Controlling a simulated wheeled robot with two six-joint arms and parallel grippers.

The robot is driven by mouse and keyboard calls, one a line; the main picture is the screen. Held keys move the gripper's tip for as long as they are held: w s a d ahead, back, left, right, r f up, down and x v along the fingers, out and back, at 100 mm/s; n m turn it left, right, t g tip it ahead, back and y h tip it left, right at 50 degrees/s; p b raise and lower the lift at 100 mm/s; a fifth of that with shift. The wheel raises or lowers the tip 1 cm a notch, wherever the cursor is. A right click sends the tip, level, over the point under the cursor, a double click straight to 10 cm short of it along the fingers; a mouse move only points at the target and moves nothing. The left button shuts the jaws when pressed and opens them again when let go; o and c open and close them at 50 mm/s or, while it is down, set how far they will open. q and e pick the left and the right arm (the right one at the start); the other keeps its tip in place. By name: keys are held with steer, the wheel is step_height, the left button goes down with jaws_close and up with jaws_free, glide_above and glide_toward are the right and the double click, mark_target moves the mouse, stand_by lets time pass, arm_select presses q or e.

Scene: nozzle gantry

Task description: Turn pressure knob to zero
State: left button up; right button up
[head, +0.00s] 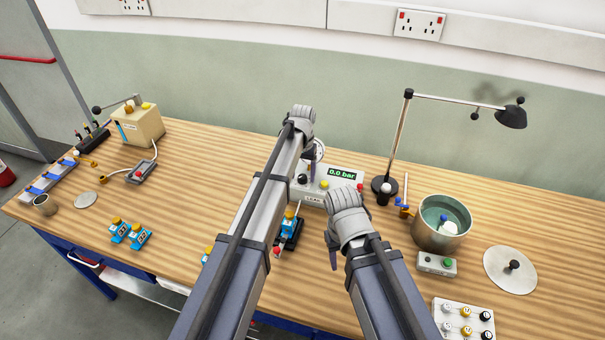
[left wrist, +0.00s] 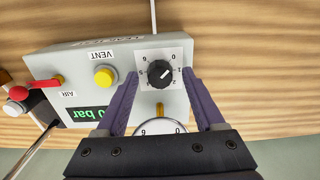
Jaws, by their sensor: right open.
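The grey pressure box (head: 318,190) stands mid-table with a green display reading 0.0 bar (head: 342,173). Its black pressure knob (left wrist: 159,73) sits on a numbered white dial plate in the left wrist view, its white mark toward the low numbers; the exact reading is hard to tell. My left gripper (left wrist: 160,82) is open, its purple fingers on either side of the knob with gaps, not touching it. In the head view my left arm covers part of the box. My right gripper (head: 338,240) is open and empty in front of the box; its fingertips are mostly hidden.
On the box are a yellow VENT button (left wrist: 104,76), a round gauge (left wrist: 160,127) and a red-handled air valve (left wrist: 42,86). A lamp (head: 385,185) and a metal pot (head: 440,225) stand to the right. A blue nozzle part (head: 290,225) lies in front.

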mark_target(303, 177)
arm_select(q)
steer(key=shift+r, duration=0.1)
step_height(303, 177, up, 8)
steer(key=p, duration=0.8)
steer(key=shift+s+f, duration=0.1)
steer(key=shift+f, duration=0.1)
steer(key=s+f+m+b, duration=0.1)
steer(key=s+f+b, duration=0.1)
steer(key=s, duration=1.3)
steer(key=s+d+f+y+b, duration=0.1)
steer(key=s+f+b, duration=0.1)
steer(key=s, duration=1.3)
steer(key=shift+s+d+f+m+b, duration=0.2)
steer(key=shift+f+m+b, duration=0.05)
steer(key=shift+m+b, duration=0.2)
